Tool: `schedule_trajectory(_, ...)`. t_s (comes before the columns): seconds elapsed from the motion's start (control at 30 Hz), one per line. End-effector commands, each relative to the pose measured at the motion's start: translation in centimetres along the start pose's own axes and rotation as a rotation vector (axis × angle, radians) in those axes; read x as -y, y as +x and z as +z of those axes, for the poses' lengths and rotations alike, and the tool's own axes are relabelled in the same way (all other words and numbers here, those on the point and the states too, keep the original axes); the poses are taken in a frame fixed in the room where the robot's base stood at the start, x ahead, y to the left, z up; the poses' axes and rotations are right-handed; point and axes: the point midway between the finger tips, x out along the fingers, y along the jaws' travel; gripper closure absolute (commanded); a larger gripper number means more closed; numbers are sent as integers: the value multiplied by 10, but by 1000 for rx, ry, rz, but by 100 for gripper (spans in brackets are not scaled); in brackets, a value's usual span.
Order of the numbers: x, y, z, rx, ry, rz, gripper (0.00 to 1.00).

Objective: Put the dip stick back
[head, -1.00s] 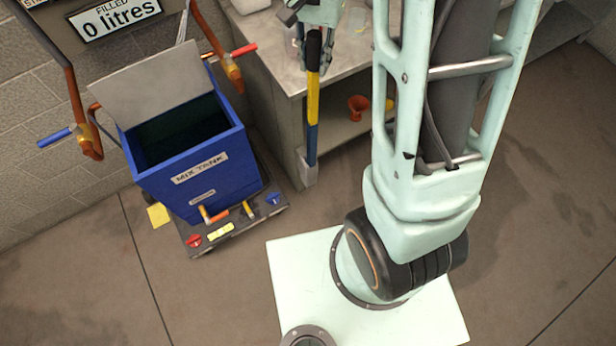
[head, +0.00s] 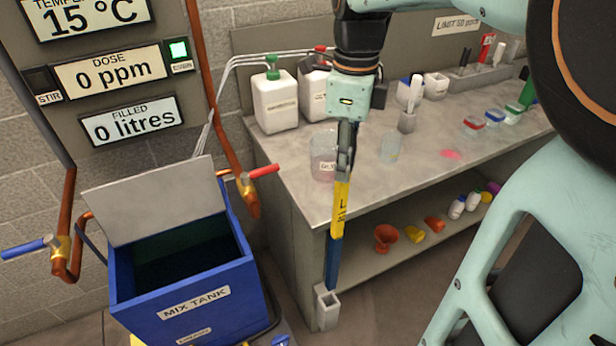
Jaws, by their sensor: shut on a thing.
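The dip stick (head: 338,222) is a long flat bar, yellow above and blue below. My gripper (head: 345,160) is shut on its upper end, and the stick hangs nearly upright in front of the bench corner. A small pale square holder (head: 327,305) is at the bench's front leg, low down. In this view the stick's lower tip meets the holder's open top; I cannot tell whether it is inside or just above or in front of it.
The blue mix tank (head: 192,305) stands open at the left, lid raised. The bench (head: 440,165) carries white jugs (head: 275,100), a glass beaker (head: 324,158) and several small containers. Its lower shelf holds an orange funnel (head: 386,237). A red-handled valve (head: 262,171) sticks out near the bench.

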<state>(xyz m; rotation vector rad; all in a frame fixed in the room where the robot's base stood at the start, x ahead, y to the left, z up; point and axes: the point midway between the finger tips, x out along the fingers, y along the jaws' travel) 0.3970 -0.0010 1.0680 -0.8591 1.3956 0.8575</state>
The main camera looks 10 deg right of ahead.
Motion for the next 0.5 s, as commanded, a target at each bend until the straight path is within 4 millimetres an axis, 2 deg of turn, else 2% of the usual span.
schedule_trajectory(0.17,-2,38,-1,-4,7,5,100)
schedule_trajectory(0.5,-2,132,-1,-4,6,5,100)
